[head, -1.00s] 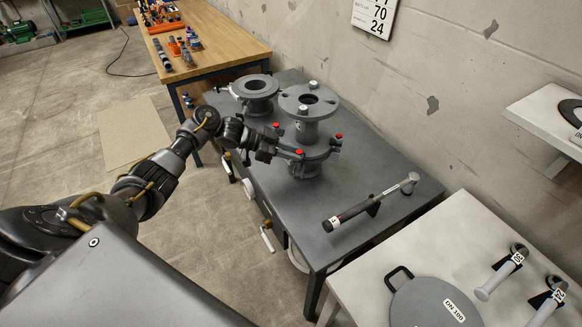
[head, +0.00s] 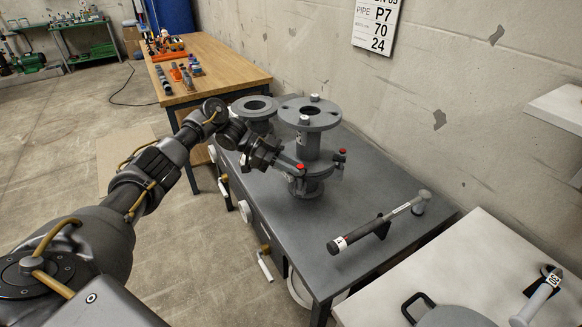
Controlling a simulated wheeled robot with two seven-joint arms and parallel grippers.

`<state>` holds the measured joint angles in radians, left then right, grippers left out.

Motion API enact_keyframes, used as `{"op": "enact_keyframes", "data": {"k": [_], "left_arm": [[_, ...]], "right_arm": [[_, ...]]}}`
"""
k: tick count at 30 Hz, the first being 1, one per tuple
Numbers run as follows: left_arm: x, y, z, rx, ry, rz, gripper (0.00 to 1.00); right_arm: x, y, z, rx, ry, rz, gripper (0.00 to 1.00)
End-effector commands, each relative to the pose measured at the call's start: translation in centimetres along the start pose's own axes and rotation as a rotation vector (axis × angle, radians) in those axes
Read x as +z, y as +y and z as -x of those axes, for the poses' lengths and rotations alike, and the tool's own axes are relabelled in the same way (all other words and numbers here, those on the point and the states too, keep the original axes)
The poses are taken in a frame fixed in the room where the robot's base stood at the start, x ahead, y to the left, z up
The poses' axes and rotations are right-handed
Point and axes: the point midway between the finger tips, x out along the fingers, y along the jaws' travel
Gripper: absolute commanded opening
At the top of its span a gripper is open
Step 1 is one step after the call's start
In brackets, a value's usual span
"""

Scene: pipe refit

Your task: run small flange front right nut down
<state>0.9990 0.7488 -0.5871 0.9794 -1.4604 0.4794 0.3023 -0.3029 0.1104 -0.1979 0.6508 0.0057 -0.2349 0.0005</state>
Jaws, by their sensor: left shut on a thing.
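The grey flanged pipe assembly (head: 304,150) stands upright on the dark grey bench. Its upper, larger disc flange (head: 325,117) carries light-topped bolts, and its lower, small flange (head: 322,165) has red-topped nuts. One red-topped nut (head: 300,166) is at the flange's near side, and another (head: 342,151) is at its right. My left gripper (head: 290,164) reaches in from the left to the near nut and is shut on it, level with the small flange. The fingertips partly hide the nut's lower part. My right gripper is out of view.
A second flanged pipe (head: 255,105) stands just behind on the left. A long-handled tool (head: 380,222) rests on the bench (head: 400,190) to the right. A pale table (head: 470,265) with a grey lidded disc is at lower right. A wooden workbench (head: 215,80) is behind.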

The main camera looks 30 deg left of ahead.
Motion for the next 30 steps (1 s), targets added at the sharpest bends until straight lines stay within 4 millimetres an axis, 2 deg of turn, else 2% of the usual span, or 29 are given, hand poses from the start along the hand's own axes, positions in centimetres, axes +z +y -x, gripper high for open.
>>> {"op": "enact_keyframes", "data": {"k": [4, 5, 9, 20, 23, 30], "left_arm": [[0.0, 0.0, -0.1, 0.001, -0.001, 0.0, 0.0], [0.0, 0.0, -0.1, 0.001, -0.001, 0.0, 0.26], [0.0, 0.0, -0.1, 0.001, -0.001, 0.0, 0.44], [0.0, -0.1, 0.5, -0.002, -0.001, -0.001, 0.44], [0.1, -0.1, 1.7, -0.003, -0.003, -0.002, 0.44], [0.2, -0.1, 6.5, -0.003, -0.004, -0.001, 0.44]], "right_arm": [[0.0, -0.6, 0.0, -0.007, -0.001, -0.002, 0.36], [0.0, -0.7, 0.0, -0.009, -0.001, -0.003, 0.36], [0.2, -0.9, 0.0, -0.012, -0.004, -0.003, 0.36], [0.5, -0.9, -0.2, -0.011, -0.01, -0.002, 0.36], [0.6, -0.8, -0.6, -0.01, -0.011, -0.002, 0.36], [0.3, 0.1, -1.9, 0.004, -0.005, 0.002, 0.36]]}}
